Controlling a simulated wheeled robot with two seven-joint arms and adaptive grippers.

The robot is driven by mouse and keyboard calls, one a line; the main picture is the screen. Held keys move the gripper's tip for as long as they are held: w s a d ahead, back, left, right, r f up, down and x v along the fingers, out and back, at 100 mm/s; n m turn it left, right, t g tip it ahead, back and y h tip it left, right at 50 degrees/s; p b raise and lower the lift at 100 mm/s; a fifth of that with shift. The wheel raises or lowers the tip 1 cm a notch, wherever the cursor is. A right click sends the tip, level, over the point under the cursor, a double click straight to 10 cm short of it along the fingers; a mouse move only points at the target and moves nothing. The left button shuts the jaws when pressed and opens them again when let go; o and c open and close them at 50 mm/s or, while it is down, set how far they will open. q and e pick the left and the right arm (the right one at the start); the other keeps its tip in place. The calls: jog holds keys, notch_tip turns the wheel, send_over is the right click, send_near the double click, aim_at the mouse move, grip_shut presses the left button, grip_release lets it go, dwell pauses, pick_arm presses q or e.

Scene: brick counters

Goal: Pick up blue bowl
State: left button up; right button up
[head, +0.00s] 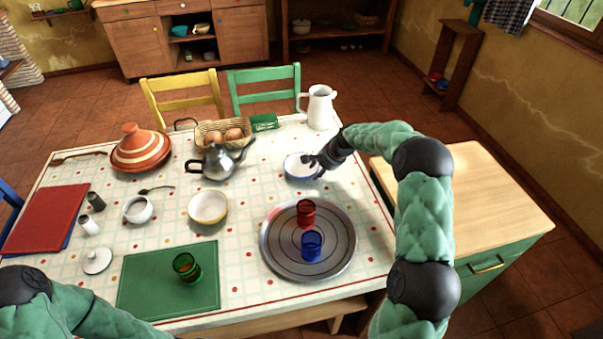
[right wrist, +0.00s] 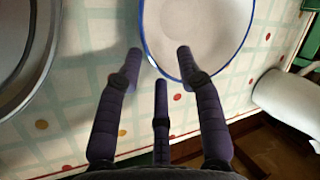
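The blue bowl (head: 301,167) is a shallow white bowl with a blue rim. It stands on the table right of the kettle. It also shows in the right wrist view (right wrist: 205,32), partly cut off at the top. My right gripper (head: 314,164) is at the bowl's right edge in the head view. In the right wrist view its fingers (right wrist: 160,68) are spread apart, with one fingertip over the bowl's rim and another outside it. I cannot tell whether they touch it. My left arm shows at the lower left of the head view, but its gripper is out of frame.
A round metal tray (head: 277,255) holds a red glass (head: 306,212) and a blue glass (head: 312,245). A kettle (head: 217,163), an egg basket (head: 204,130) and a white pitcher (head: 319,107) stand near the bowl. A yellow-white bowl (head: 207,207) is further left.

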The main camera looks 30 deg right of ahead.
jog(key=b+x, duration=0.1)
jog(key=x, duration=0.2)
jog(key=shift+f, duration=0.3)
jog(key=shift+w, duration=0.1)
grip_shut()
jog(key=shift+r, duration=0.1)
jog(key=shift+r, duration=0.1)
jog(key=shift+r+p, duration=0.4)
jog(key=shift+r, duration=0.15)
notch_tip(320, 180, up, 2)
jog(key=shift+r+p, duration=0.15)
jog(key=shift+p, duration=0.6)
jog(key=s+a+r+p, duration=0.5)
jog(key=s+a+r, duration=0.2)
jog(key=s, duration=0.5)
notch_tip(320, 180, up, 2)
jog(key=shift+r, duration=0.2)
